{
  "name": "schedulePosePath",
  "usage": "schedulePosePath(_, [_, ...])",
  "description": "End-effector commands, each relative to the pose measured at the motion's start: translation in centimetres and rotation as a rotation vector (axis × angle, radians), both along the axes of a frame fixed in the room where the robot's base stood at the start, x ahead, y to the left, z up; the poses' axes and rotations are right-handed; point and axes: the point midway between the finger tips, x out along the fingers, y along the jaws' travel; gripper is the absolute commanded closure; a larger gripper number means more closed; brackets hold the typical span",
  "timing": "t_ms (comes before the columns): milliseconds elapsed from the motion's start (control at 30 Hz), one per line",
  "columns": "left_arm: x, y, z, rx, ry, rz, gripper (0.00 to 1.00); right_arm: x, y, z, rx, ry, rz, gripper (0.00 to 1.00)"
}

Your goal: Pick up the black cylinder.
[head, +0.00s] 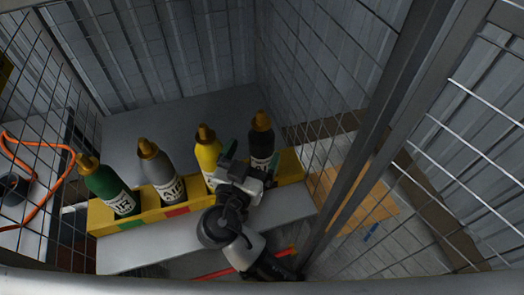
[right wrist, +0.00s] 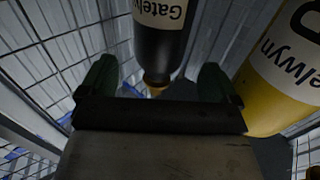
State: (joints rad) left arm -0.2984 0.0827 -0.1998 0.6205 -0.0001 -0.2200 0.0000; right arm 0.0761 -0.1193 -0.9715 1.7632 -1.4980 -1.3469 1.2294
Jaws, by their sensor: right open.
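The black cylinder (head: 261,140) stands upright at the right end of a row in a yellow rack, with a gold-brown cap and a white label. It also shows in the right wrist view (right wrist: 160,48), where the picture is upside down and its label reads "Gately". My right gripper (head: 250,164) is open in front of the black cylinder. In the right wrist view, its dark green fingers (right wrist: 158,84) are spread and the cylinder appears between and beyond them. I see no contact. My left gripper is not in view.
The yellow cylinder (head: 208,152) stands close to the left of my right gripper. A grey cylinder (head: 160,172) and a green cylinder (head: 110,187) stand further left in the yellow rack (head: 291,168). Wire mesh panels and a metal post (head: 360,180) enclose the right side.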

Motion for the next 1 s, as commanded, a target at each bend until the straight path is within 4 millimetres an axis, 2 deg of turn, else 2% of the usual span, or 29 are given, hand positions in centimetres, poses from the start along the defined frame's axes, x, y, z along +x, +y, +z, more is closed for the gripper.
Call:
schedulePosePath(333, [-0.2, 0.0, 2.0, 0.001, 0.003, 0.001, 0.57, 4.2, -1.6, -0.1, -0.003, 0.0, -0.001, 0.08])
schedulePosePath(467, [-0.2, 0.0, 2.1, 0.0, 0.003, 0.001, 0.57, 4.9, -1.9, -0.3, -0.001, 0.003, 0.0, 0.08])
schedulePosePath(667, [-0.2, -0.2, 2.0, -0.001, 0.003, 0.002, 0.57, 4.9, -1.9, -0.4, 0.0, 0.002, 0.0, 0.08])
schedulePosePath(1000, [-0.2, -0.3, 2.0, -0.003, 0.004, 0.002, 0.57, 4.9, -1.9, -0.4, 0.0, 0.002, 0.0, 0.6])
